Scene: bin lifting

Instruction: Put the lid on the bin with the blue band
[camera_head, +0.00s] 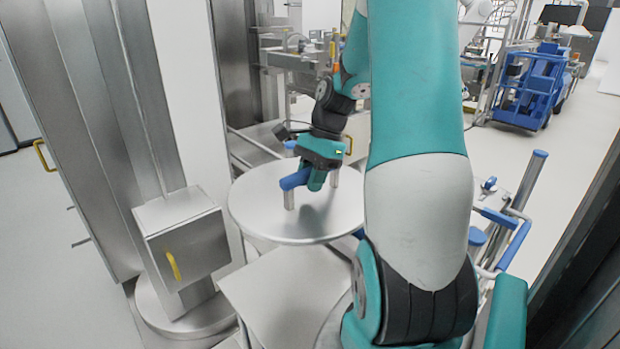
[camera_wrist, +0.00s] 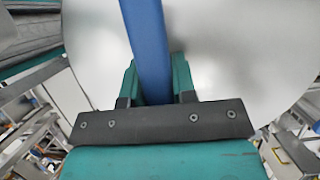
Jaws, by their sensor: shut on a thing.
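The lid (camera_head: 255,207) is a round, flat metal disc with a blue bar handle (camera_head: 296,179) on short metal posts. It appears level in the head view, in front of my arm's far end. My gripper (camera_head: 317,178) is above the lid and shut on its blue handle. In the wrist view the blue handle (camera_wrist: 146,35) runs between the teal fingers of my gripper (camera_wrist: 155,85), with the grey lid (camera_wrist: 220,50) behind it. The bin with the blue band cannot be made out; the lid and my arm hide much of the area below.
A metal column with a grey box (camera_head: 188,250) and yellow handle stands at left. A pale flat-topped surface (camera_head: 285,290) lies below the lid's near edge. A frame with blue handles (camera_head: 510,240) is at right. A blue cart (camera_head: 535,88) stands farther back on open floor.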

